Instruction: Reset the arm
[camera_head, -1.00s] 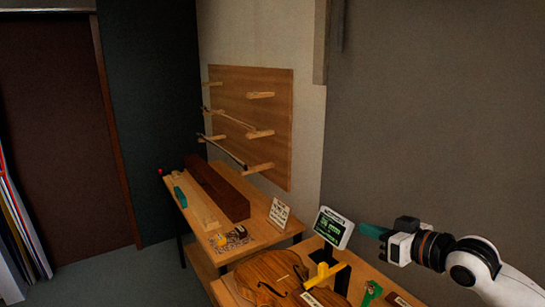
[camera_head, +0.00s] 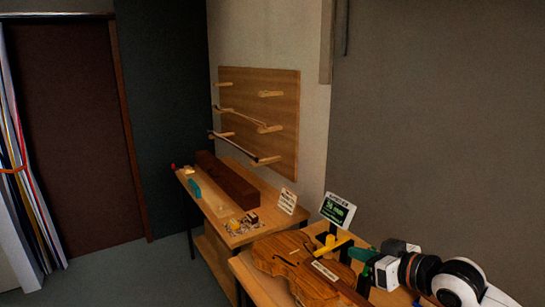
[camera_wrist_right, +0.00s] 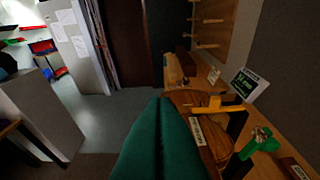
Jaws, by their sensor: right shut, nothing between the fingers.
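My right gripper (camera_head: 364,255) comes in from the lower right of the head view, with teal fingers pointing left. The fingers are pressed together with nothing between them. In the right wrist view the two teal fingers (camera_wrist_right: 160,140) lie side by side. They reach over the floor and hide part of the violin's near side. My left gripper is not in view.
A violin (camera_head: 290,260) lies on the near bench beside a yellow block piece (camera_head: 333,245) and a small screen (camera_head: 338,211). A green clamp-like item (camera_wrist_right: 258,142) stands further right. A second bench (camera_head: 225,205) holds a long dark box (camera_head: 226,180). A bow rack (camera_head: 270,115) hangs behind.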

